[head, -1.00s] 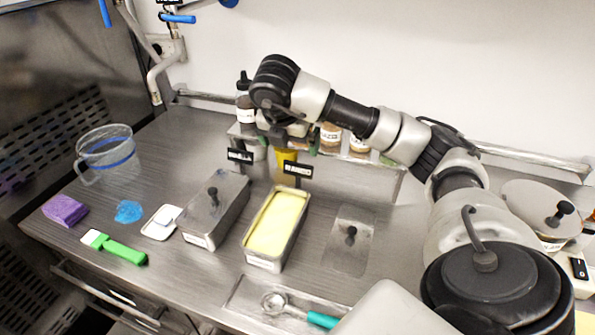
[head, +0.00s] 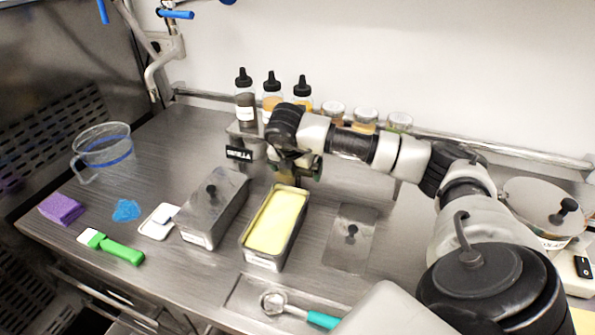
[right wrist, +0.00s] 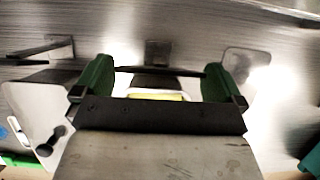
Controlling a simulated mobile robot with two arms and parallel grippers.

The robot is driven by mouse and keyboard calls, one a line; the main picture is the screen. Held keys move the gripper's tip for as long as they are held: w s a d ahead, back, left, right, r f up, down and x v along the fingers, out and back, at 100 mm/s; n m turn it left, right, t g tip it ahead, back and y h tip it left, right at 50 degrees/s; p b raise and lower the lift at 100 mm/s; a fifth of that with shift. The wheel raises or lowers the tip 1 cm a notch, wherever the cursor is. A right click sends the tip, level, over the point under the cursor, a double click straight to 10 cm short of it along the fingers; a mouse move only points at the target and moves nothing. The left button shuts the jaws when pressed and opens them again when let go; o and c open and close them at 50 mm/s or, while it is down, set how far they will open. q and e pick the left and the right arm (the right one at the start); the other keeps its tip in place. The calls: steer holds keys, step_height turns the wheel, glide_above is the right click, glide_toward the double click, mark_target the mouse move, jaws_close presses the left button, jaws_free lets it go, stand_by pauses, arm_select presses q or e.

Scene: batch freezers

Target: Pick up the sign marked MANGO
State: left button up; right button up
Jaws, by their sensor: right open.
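The MANGO sign is hidden behind my right gripper (head: 302,168) in the head view. My right gripper is low over the back end of the pan of yellow ice cream (head: 276,222), with its jaws apart. In the right wrist view its two green fingers (right wrist: 157,80) are spread. A thin dark bar (right wrist: 158,70) spans the gap between them, likely the sign's top edge, but no lettering can be read. I cannot tell whether the fingers touch it. My left gripper is not in view.
A black VANILLA sign (head: 238,154) stands just left of my right gripper. A lidded metal pan (head: 214,205) is left of the yellow pan. Bottles (head: 271,92) and jars (head: 365,118) stand behind on a shelf. A scoop (head: 300,309) lies in front.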

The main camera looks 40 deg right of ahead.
steer(key=shift+x, duration=0.95)
steer(key=shift+c, duration=0.3)
steer(key=c, duration=1)
steer(key=shift+r, duration=0.15)
